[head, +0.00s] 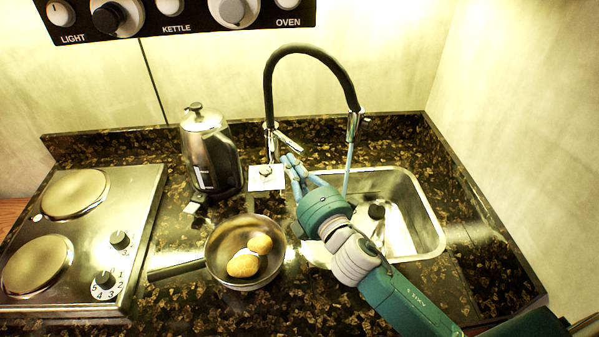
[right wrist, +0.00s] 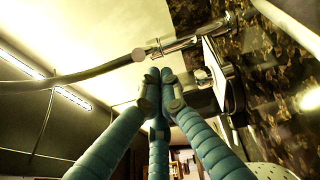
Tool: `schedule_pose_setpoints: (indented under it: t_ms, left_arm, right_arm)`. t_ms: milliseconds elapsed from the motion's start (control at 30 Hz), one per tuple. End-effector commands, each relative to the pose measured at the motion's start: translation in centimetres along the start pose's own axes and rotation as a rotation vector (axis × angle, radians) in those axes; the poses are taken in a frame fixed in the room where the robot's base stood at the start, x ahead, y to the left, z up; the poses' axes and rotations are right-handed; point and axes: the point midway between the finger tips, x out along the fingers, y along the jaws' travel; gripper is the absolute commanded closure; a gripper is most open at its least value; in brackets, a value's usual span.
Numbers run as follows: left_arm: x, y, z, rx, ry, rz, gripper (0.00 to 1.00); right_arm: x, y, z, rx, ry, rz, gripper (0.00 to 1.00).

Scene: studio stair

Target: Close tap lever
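The tap (head: 312,52) has a black arched spout on a chrome base, behind the sink. Its chrome lever (head: 289,141) sticks out to the right of the base, tilted down. A bluish stream of water (head: 347,172) runs from the spout head into the sink. My right gripper (head: 290,160) is just below and in front of the lever. In the right wrist view, its fingertips (right wrist: 160,88) are drawn together with nothing seen between them. Chrome tap parts (right wrist: 178,45) show just beyond the tips; I cannot tell whether they touch. My left gripper is not in view.
The steel sink (head: 428,222) lies under my right arm and holds a dark-topped item (head: 376,212). A kettle (head: 210,155) stands left of the tap. A pan (head: 215,263) with two brown round items sits in front. A two-plate hob (head: 125,210) is at left.

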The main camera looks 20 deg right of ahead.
Motion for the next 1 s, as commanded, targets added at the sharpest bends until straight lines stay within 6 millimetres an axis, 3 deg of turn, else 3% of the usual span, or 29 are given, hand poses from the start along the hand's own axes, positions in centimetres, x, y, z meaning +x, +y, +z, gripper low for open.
schedule_pose_setpoints:
  t_ms: [200, 567, 1000]
  left_arm:
    - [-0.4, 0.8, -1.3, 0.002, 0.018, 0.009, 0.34]
    - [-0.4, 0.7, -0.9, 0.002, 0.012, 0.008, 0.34]
    - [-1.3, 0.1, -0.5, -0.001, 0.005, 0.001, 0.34]
  right_arm:
    - [1.8, 0.0, -0.1, 0.001, 0.002, 0.000, 1.00]
    - [1.9, -0.1, 0.0, 0.000, 0.003, 0.000, 1.00]
    - [2.1, -0.4, 2.8, 0.005, 0.127, 0.018, 1.00]
